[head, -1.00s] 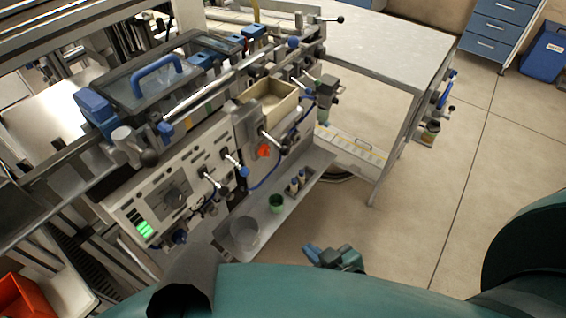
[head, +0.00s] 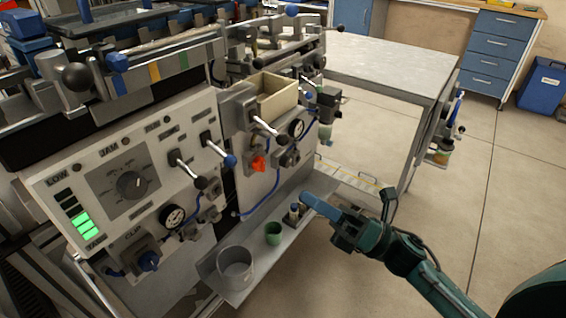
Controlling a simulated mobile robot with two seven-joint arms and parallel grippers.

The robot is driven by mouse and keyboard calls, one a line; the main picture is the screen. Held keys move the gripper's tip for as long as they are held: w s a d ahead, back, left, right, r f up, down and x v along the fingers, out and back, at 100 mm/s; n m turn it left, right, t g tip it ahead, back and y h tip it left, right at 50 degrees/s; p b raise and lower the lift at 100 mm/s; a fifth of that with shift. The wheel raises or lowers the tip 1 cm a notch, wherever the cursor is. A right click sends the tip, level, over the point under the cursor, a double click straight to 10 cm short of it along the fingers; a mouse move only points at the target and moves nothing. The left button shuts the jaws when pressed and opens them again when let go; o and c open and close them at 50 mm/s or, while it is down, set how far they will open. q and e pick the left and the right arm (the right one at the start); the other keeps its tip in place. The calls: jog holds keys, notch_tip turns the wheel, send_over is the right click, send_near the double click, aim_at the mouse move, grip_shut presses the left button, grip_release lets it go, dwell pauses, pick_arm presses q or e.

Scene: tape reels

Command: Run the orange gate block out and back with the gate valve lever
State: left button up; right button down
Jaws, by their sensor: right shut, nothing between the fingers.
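The orange gate block (head: 258,163) is a small orange-red piece on the machine's grey front housing, below a cream open box. A lever with a dark ball end (head: 283,139) sticks out just above it. Two more levers, one blue-tipped (head: 229,160) and one dark-tipped (head: 200,182), stand on the white panel to the left. I cannot read which is the gate valve lever. My right gripper (head: 308,199) is shut and empty, right of and below the orange block, in front of the shelf's right end and apart from the levers. My left gripper is not in view.
A narrow metal shelf (head: 258,262) below the panel holds a clear cup (head: 235,267), a green cup (head: 273,233) and small bottles (head: 294,212). A metal table (head: 390,68) stands behind; floor at right is clear.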

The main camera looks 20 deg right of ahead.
aim_at(271, 131)
jog(key=w+a+r+p, duration=0.2)
jog(key=w+a+r, duration=0.2)
jog(key=w+r, duration=0.2)
dwell(0.6)
jog(key=shift+r, duration=0.15)
